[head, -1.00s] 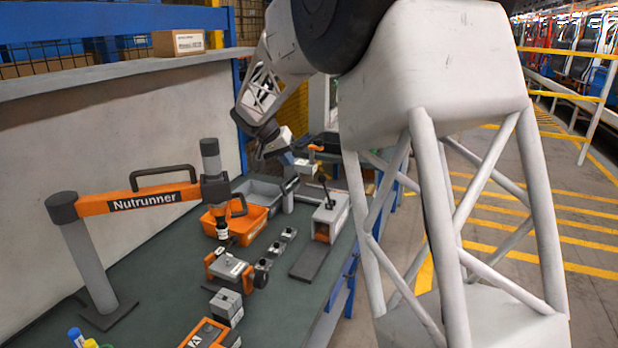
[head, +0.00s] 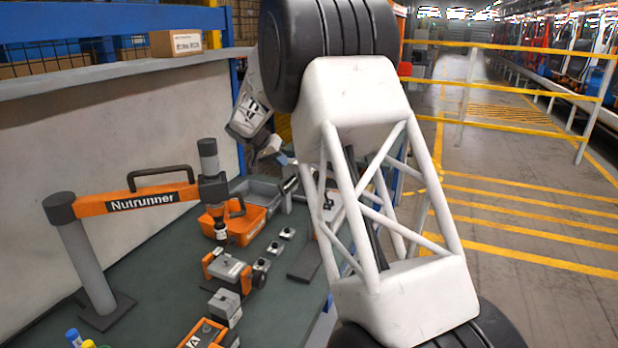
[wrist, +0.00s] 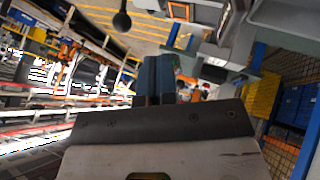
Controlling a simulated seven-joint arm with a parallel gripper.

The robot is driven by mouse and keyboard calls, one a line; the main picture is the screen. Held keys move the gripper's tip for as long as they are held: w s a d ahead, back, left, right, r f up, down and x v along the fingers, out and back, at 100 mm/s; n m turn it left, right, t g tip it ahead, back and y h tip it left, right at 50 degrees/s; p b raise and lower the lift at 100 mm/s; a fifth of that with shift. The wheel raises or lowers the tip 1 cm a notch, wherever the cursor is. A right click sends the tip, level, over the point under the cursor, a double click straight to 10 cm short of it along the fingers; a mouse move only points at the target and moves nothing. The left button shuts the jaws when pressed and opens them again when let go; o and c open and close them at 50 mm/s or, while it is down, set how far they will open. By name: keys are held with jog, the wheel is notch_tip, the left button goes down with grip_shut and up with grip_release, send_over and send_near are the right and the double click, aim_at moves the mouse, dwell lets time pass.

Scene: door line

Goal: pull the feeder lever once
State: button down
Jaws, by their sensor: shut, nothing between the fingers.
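In the wrist view, a black ball knob on a short stalk, which looks like the feeder lever (wrist: 122,21), shows near the top, left of my gripper (wrist: 158,62). The blue fingers of my gripper are shut together with nothing between them. A gap shows between knob and fingers in that view; the depth is unclear. In the head view, my gripper (head: 288,161) is above the far end of the bench, partly hidden. The feeder box and lever there are mostly hidden behind my arm.
The orange Nutrunner arm (head: 135,198) spans the left of the green bench (head: 155,262). An orange bin (head: 252,222) and a grey bin (head: 262,190) stand at the far end. An orange fixture (head: 228,268) and small blocks sit mid-bench. A shelf (head: 110,72) runs above.

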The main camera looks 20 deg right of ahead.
jog(key=s+d+f, duration=0.1)
jog(key=d+f, duration=0.6)
jog(key=d, duration=0.2)
jog(key=shift+s+d, duration=0.25)
jog(key=shift+s, duration=0.1)
dwell(0.4)
jog(key=shift+d+r, duration=0.1)
dwell(0.4)
